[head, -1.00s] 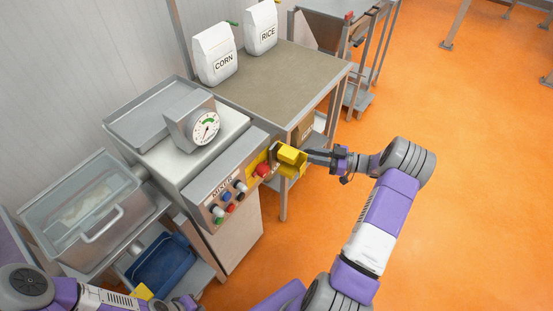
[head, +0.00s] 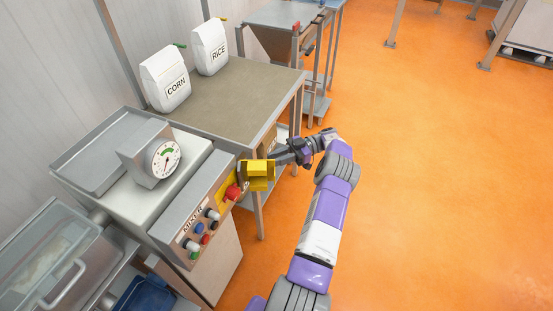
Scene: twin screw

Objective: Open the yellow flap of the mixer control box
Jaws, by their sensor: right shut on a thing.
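The mixer control box (head: 195,212) is the grey sloped panel on the front of the metal machine, with several coloured buttons and the label MIXER. Its yellow flap (head: 258,177) stands out from the panel's right end. A red knob (head: 232,192) on a yellow plate shows uncovered beside the flap. My right gripper (head: 279,158) is at the flap's far right side, shut on the flap; the fingertips are small and partly hidden by it. My left gripper is out of view.
A dial scale (head: 163,158) sits on top of the machine. A table (head: 235,95) behind holds a corn bag (head: 166,80) and a rice bag (head: 211,47). A lidded clear bin (head: 60,262) is at left. Orange floor (head: 430,180) is clear to the right.

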